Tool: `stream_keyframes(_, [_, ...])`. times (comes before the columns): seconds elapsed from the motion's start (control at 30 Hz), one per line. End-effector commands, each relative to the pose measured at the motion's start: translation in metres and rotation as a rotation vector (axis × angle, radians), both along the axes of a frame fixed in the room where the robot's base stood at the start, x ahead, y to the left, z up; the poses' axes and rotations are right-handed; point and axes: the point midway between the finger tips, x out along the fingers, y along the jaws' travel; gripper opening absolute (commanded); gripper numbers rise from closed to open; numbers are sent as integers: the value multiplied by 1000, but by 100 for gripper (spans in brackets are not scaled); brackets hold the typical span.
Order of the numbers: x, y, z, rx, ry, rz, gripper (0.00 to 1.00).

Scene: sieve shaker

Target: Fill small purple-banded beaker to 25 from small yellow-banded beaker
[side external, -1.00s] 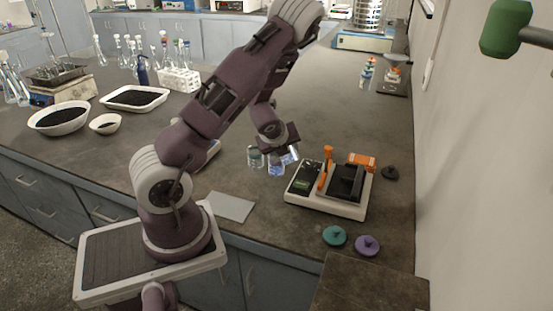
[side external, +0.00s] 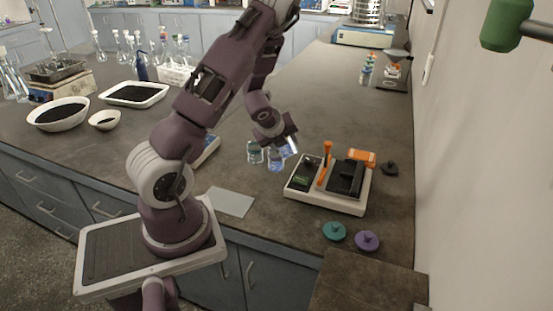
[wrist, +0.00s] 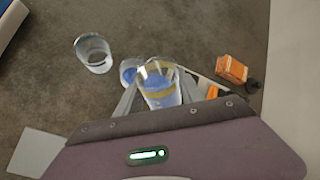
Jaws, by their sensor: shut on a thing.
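My gripper (side external: 288,141) is shut on a small clear beaker with yellow bands (wrist: 160,88), which holds blue liquid. The gripper and this beaker are above the bench, and the beaker looks tilted. A second small beaker (wrist: 128,71) with blue in it is partly hidden behind the held one; in the side view it stands on the bench (side external: 275,162) just below the gripper. Its band colour and fill level are too small to tell. A third clear glass beaker (wrist: 94,54) stands to the left, and it also shows in the side view (side external: 254,153).
A white device (side external: 325,199) with an orange lever stands right of the beakers, with an orange block (side external: 362,157) behind it. Green (side external: 334,231) and purple (side external: 367,240) lids lie in front. A grey flat pad (side external: 229,202) lies front left.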

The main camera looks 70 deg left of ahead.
Motion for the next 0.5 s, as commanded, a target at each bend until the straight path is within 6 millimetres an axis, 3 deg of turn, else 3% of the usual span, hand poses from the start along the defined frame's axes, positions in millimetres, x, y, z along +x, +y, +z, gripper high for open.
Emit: stream_keyframes(0.5, [0, 1, 1, -30, -9, -1, 0])
